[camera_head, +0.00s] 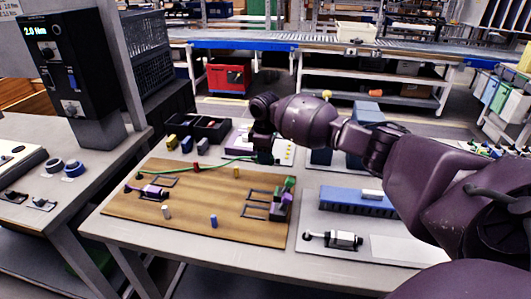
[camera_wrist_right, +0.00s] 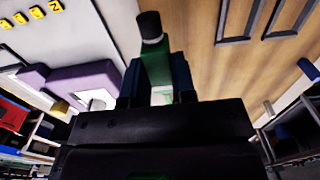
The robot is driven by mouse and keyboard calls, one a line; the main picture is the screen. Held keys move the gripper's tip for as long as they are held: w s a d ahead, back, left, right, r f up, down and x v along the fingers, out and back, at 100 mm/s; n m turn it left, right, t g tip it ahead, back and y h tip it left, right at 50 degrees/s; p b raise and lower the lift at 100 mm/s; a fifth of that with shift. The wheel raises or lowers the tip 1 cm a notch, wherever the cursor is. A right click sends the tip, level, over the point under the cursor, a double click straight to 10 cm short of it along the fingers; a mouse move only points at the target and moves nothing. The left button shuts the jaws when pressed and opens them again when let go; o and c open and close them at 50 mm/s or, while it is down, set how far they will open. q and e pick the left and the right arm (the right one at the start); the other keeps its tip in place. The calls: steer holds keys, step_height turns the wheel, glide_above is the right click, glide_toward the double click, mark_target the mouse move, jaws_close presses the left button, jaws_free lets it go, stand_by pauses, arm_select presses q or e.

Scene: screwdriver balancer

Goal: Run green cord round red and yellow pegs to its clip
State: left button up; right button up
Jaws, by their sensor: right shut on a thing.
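The green cord (camera_head: 222,162) runs across the wooden board (camera_head: 125,215) from its left side, past the red peg (camera_head: 196,168), to my right gripper (camera_head: 264,156). It is too small to tell which side of the red peg it passes. The yellow peg (camera_head: 236,172) stands right of the red one, just in front of the cord. My right gripper is shut on the cord's green end piece (camera_wrist_right: 157,62), which has a black tip, above the board's back right edge. A green clip (camera_head: 290,183) sits at the board's right edge. My left gripper is out of view.
A white peg (camera_head: 166,212) and a blue peg (camera_head: 213,221) stand on the front of the board. A purple holder (camera_head: 153,191) is at its left. A black bin (camera_head: 205,128) stands behind.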

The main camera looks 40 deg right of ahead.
steer(key=shift+s+a+r+p, duration=0.25)
steer(key=shift+s+a+p, duration=0.2)
steer(key=shift+s+a, duration=0.3)
steer(key=shift+s+a+p, duration=0.4)
steer(key=shift+s+a, duration=0.15)
steer(key=shift+s, duration=0.1)
steer(key=shift+s+a+p, duration=0.35)
steer(key=shift+s+a, duration=0.3)
steer(key=shift+s+a+f+p, duration=0.1)
steer(key=shift+s+a+p, duration=0.4)
steer(key=shift+s+a, duration=0.5)
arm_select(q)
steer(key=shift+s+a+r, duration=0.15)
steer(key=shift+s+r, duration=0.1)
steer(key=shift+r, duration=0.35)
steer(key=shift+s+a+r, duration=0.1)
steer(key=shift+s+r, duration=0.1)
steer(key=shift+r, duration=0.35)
arm_select(e)
steer(key=shift+s+a, duration=0.4)
steer(key=shift+s, duration=0.05)
steer(key=shift+f, duration=0.1)
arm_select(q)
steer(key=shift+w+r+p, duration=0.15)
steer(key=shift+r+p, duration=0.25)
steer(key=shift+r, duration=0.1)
arm_select(e)
steer(key=shift+w+a, duration=0.1)
steer(key=shift+w, duration=0.05)
